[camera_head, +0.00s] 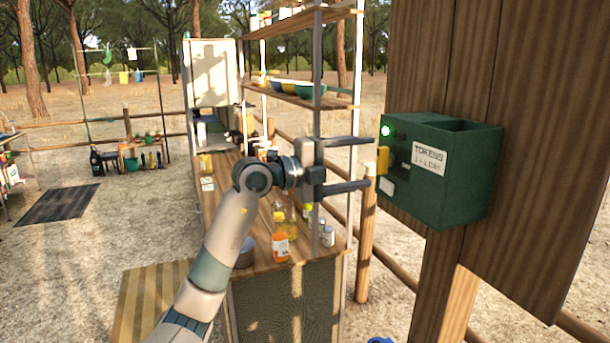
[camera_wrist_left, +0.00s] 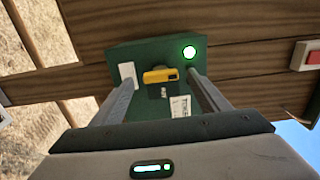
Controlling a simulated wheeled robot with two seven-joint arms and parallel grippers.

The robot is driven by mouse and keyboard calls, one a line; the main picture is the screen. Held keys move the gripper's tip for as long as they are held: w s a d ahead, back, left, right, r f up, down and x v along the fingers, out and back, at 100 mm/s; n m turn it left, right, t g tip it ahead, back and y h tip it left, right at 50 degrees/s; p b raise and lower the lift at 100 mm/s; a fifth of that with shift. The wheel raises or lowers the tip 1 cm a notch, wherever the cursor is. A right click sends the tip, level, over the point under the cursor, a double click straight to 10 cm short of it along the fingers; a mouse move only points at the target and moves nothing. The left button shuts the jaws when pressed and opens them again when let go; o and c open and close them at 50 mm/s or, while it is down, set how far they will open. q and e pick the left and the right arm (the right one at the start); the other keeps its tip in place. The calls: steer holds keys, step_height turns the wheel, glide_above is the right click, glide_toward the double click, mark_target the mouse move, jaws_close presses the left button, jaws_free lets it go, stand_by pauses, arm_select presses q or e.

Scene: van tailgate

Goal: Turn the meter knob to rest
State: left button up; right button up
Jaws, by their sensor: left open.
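The green meter box (camera_head: 455,180) is fixed to a brown wooden board and carries a paper label reading "TOKENS". Its yellow knob (camera_head: 383,160) sits on the face toward my gripper, below a lit green lamp (camera_head: 386,130). In the left wrist view the knob (camera_wrist_left: 160,75) shows as a yellow bar lying nearly level, between the two fingers and ahead of them. My left gripper (camera_head: 368,163) is open, with its fingertips pointing at the knob and nothing held. I cannot tell whether the fingertips reach past the knob. My right gripper is not in view.
The wooden board (camera_head: 545,130) stands behind the box. A counter (camera_head: 262,235) with an orange bottle (camera_head: 280,245) and small jars lies below my left arm, with a shelf rack (camera_head: 300,90) above it. A red switch (camera_wrist_left: 313,57) shows at the right in the wrist view.

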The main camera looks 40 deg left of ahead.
arm_select(q)
steer(key=b+v, duration=0.5)
steer(key=v, duration=0.9)
steer(key=shift+s+b, duration=0.3)
steer(key=shift+b, duration=0.1)
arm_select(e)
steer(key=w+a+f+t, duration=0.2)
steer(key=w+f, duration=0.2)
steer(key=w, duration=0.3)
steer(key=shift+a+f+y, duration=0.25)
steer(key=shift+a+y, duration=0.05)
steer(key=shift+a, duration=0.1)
arm_select(q)
steer(key=shift+a+f, duration=0.1)
steer(key=shift+a, duration=0.05)
